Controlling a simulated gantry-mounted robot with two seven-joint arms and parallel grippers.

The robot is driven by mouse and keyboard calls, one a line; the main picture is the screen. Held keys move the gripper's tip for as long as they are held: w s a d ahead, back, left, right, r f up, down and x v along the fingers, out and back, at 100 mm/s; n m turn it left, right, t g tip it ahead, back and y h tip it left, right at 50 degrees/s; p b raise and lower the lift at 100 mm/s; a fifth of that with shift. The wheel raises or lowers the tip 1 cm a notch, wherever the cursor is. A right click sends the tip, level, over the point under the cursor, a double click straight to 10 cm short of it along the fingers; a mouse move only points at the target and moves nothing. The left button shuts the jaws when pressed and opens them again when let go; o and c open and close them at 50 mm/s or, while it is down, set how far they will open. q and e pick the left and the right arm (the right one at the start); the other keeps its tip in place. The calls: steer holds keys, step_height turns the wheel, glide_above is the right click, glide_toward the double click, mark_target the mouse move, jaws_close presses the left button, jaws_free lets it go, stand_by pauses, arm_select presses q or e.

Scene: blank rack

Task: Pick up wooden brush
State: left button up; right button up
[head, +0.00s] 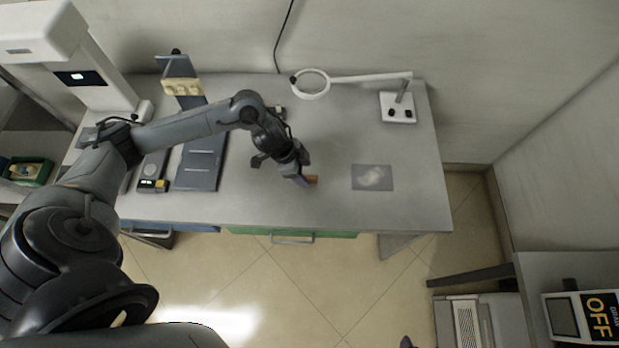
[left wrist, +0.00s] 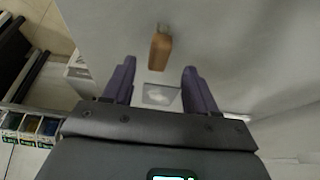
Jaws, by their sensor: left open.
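The wooden brush (left wrist: 159,50) is a small brown block with a narrower greyish end at the top of the left wrist view. In the head view, only a bit of the brush (head: 312,180) shows beside my left gripper (head: 302,181), which hides the rest. It is on the grey table. My left gripper also shows in the left wrist view (left wrist: 155,75), with its two purple fingers apart and nothing between the pads. The brush is beyond the fingertips, roughly midway between them. I cannot tell the exact height of the fingers above the table. My right gripper is not in view.
A magnifier lamp (head: 398,107) stands at the back right. A dark grey stand (head: 200,160) and a small device (head: 152,172) are on the left. The table's right side is mostly bare.

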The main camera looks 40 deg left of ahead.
mark_target(308, 178)
arm_select(q)
steer(key=shift+b+x, duration=0.7)
steer(key=shift+x, duration=2.15)
steer(key=shift+s, duration=0.2)
steer(key=shift+c, duration=0.3)
steer(key=c, duration=1)
